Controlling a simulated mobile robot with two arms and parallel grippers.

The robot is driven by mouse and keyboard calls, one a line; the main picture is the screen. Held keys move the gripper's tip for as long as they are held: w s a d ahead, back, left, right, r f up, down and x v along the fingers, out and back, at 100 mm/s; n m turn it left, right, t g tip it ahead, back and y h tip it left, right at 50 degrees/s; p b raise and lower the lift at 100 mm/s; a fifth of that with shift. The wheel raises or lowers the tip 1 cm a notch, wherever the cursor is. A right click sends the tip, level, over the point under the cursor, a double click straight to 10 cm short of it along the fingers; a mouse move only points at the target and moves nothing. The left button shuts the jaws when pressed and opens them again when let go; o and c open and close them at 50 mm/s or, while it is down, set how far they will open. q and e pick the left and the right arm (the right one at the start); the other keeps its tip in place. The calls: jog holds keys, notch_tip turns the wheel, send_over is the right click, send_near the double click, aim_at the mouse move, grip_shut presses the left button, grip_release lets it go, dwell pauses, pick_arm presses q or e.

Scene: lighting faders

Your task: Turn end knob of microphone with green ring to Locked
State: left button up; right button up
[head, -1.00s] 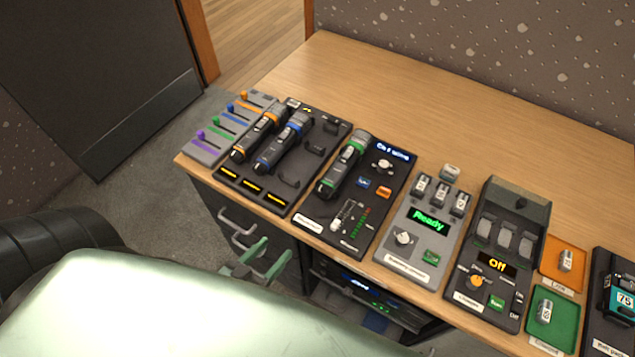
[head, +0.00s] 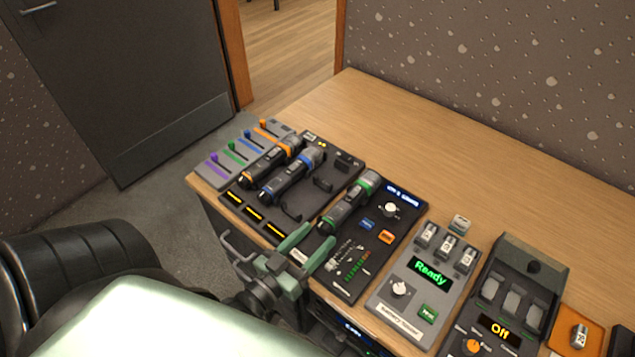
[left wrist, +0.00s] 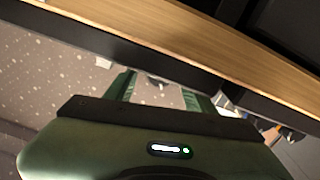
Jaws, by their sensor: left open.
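The microphone with the green ring (head: 350,203) lies on the dark mixer panel (head: 345,288) in the head view, its ringed head toward the back and its end toward the table's front edge. The end knob is too small to read. My left gripper (head: 307,250) is open and empty at the front edge of the desk, just in front of that microphone's near end, apart from it as far as I can tell. In the left wrist view the gripper's green fingers (left wrist: 165,88) are spread below the desk edge (left wrist: 190,45), with nothing between them. My right gripper is not in view.
Microphones with orange (head: 270,162) and blue (head: 292,176) rings lie left of it on a dark rack. A fader panel (head: 215,175) is at the far left. A grey battery device (head: 410,325) showing Ready stands to the right. The back of the desk (head: 420,145) is clear.

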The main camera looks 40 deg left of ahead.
pick_arm(q)
jog(key=shift+w, duration=0.65)
grip_shut()
jog(key=m+p, duration=0.1)
jog(key=p, duration=0.1)
jog(key=m+p, duration=0.1)
jog(key=m, duration=0.1)
jog(key=shift+r+p, duration=0.3)
jog(key=shift+p, duration=0.05)
jog(key=m, duration=0.1)
jog(key=m+p, duration=0.1)
jog(key=shift+f+m, duration=0.2)
jog(key=shift+m, duration=0.1)
jog(key=shift+f, duration=0.1)
grip_release()
jog(key=shift+d, duration=0.1)
